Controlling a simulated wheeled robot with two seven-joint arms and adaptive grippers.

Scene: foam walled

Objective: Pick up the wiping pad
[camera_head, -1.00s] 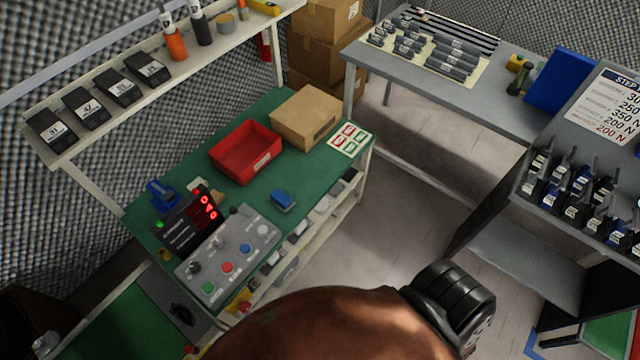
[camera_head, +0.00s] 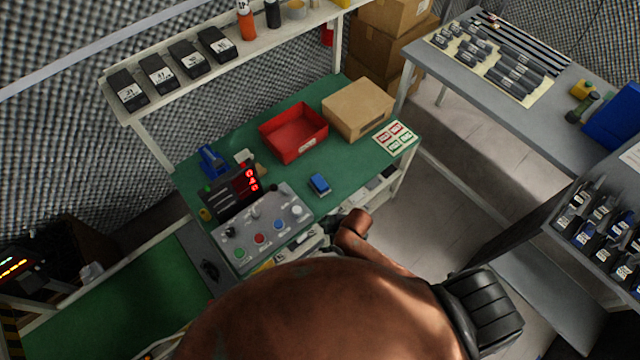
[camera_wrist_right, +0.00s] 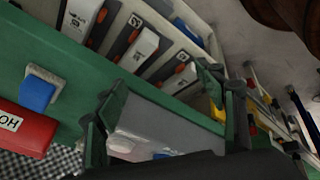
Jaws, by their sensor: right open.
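The wiping pad (camera_head: 320,185), a small blue block with a pale underside, lies on the green bench top near its front edge. In the right wrist view the pad (camera_wrist_right: 38,93) is at the left, outside the fingers and apart from them. My right gripper (camera_head: 336,222) is at the bench's front edge, just below the pad in the head view, largely hidden by my brown arm. In the right wrist view its two fingers (camera_wrist_right: 165,115) stand wide apart, open and empty, with part of the grey button panel showing between them. My left gripper is not in view.
A red bin (camera_head: 293,133) and a cardboard box (camera_head: 358,108) stand behind the pad. The button panel (camera_head: 262,230) and a lit red display (camera_head: 238,192) are to its left. Labelled tools (camera_wrist_right: 143,45) sit on a shelf below the bench edge. Green surface around the pad is clear.

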